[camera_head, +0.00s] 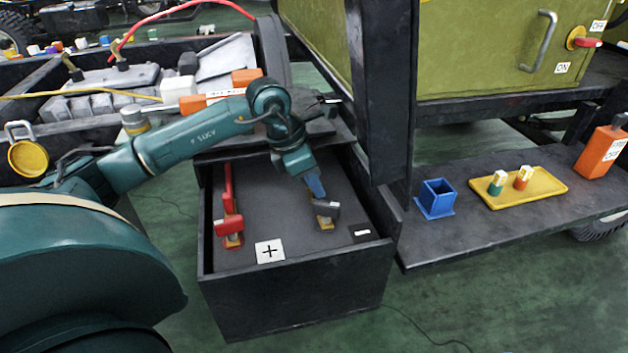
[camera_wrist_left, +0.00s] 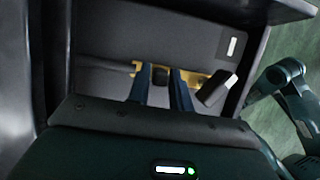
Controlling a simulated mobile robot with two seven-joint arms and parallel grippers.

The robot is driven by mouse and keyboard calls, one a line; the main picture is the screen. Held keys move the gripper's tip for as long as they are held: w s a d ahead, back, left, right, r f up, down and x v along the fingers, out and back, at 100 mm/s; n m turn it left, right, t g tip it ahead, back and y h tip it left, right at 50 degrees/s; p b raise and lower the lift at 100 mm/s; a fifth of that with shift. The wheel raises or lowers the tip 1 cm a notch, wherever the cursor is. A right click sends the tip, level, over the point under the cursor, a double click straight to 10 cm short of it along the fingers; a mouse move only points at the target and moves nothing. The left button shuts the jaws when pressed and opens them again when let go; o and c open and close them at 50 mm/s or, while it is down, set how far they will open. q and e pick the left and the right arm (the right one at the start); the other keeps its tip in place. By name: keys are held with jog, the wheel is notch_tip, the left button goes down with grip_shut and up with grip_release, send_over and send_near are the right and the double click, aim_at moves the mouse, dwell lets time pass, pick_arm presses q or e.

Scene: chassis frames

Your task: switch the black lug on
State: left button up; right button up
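The black lug (camera_head: 326,207) is a dark grey block beside a brass post (camera_head: 325,223) at the right side of the open black tray, near the minus label. It also shows in the left wrist view as a tilted grey block (camera_wrist_left: 217,89) beside the brass bar (camera_wrist_left: 198,80). My left gripper (camera_head: 317,190) points down just above and behind the lug. In the wrist view its two blue fingers (camera_wrist_left: 161,82) are a little apart, with something dark between them. I cannot tell whether they grip it. My right gripper does not show.
A red lug (camera_head: 229,226) sits at the tray's left, near the plus label (camera_head: 269,251). The tray's walls (camera_head: 290,288) surround the lugs, and a black upright (camera_head: 380,90) stands close on the right. A blue holder (camera_head: 436,198) and yellow tray (camera_head: 545,182) lie on the right shelf.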

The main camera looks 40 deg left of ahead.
pick_arm(q)
jog(key=o, duration=0.3)
jog(key=shift+o, duration=0.2)
jog(key=p+v, duration=0.1)
jog(key=v, duration=0.4)
jog(key=shift+p, duration=0.3)
jog(key=p+v, duration=0.2)
jog(key=v, duration=0.6)
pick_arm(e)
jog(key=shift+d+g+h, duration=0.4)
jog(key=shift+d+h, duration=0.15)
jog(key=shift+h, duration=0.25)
